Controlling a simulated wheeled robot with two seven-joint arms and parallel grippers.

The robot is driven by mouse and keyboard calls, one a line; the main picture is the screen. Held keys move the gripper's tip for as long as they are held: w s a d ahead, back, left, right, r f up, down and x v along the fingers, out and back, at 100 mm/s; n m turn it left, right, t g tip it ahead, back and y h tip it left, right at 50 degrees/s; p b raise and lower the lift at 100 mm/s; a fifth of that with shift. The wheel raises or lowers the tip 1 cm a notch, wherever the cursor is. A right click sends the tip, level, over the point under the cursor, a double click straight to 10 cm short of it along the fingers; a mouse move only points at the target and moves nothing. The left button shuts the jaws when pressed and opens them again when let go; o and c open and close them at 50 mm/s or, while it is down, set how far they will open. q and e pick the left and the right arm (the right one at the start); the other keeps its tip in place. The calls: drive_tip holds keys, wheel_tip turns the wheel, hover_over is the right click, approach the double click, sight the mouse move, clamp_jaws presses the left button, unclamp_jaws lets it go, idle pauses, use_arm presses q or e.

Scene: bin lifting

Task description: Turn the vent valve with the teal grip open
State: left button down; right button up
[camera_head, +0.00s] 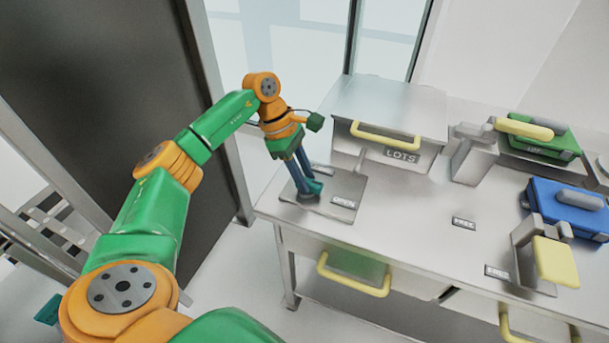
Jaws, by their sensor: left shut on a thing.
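The vent valve sits on a grey plate (347,184) at the left end of the workbench. Its teal grip (314,187) shows just beside my fingertips. My left gripper (304,187) reaches down from above and is shut on the teal grip. The fingers hide part of the grip and the valve's stem. A small label (343,202) at the plate's front right seems to read OPEN. Another label (321,169) lies at the back of the plate, and its text is too small to read. My right gripper is not in view.
A grey box (385,105) with a yellow handle and a LOTS label stands just behind the plate. Green and blue cases (570,207) stand at the right. A drawer with a yellow handle (352,277) is below the worktop. The middle worktop (415,215) is clear.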

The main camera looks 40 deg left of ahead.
use_arm(q)
drive_tip(key=c, duration=0.6)
unclamp_jaws()
drive_tip(key=shift+c, duration=0.2)
drive_tip(key=v, duration=0.7)
